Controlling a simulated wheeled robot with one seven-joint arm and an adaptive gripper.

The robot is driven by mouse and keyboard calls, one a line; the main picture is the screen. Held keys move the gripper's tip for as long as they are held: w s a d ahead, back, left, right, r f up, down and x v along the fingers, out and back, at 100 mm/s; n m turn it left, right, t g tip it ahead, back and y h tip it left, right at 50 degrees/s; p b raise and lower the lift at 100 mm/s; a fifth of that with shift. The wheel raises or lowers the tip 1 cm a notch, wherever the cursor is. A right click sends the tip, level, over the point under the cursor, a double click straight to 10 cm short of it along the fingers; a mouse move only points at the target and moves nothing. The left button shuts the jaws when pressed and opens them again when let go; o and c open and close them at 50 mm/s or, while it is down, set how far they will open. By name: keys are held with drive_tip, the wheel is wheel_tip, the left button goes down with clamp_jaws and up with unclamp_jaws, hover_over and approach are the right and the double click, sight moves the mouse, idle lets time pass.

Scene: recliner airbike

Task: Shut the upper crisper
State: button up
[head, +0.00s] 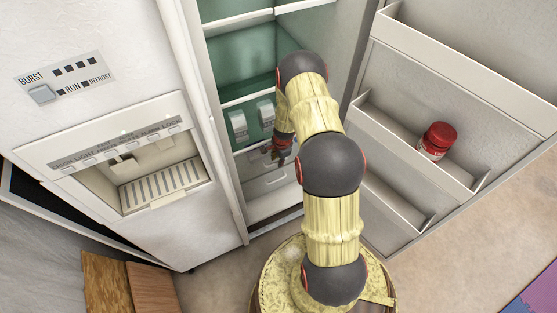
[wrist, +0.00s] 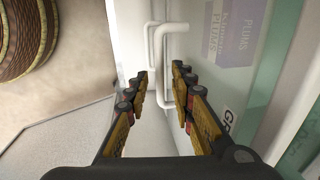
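The fridge compartment (head: 250,75) stands open. Pale drawer fronts with handles show low inside it, such as the lower front (head: 268,185). My gripper (head: 280,153) is inside the opening, in front of the drawers, partly hidden by my arm. In the wrist view my gripper (wrist: 160,76) is open, its two fingers apart. A white bar handle (wrist: 163,40) on a pale front lies just ahead of and between the fingertips; I cannot tell whether they touch it. I cannot tell for certain which drawer this handle belongs to, or how far the upper crisper stands out.
The fridge door (head: 420,75) is swung open at the right, with bins holding a red-lidded jar (head: 436,141). The closed door (head: 150,60) with a dispenser (head: 150,175) is at the left. Wooden boxes (head: 125,285) stand below it. Floor (head: 490,220) is clear at the right.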

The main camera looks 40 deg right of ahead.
drive_tip(key=shift+r, duration=0.1)
wheel_tip(320, 180, up, 12)
drive_tip(key=s, duration=0.2)
drive_tip(key=shift+a+f, duration=0.25)
drive_tip(key=shift+s, duration=0.1)
idle(0.4)
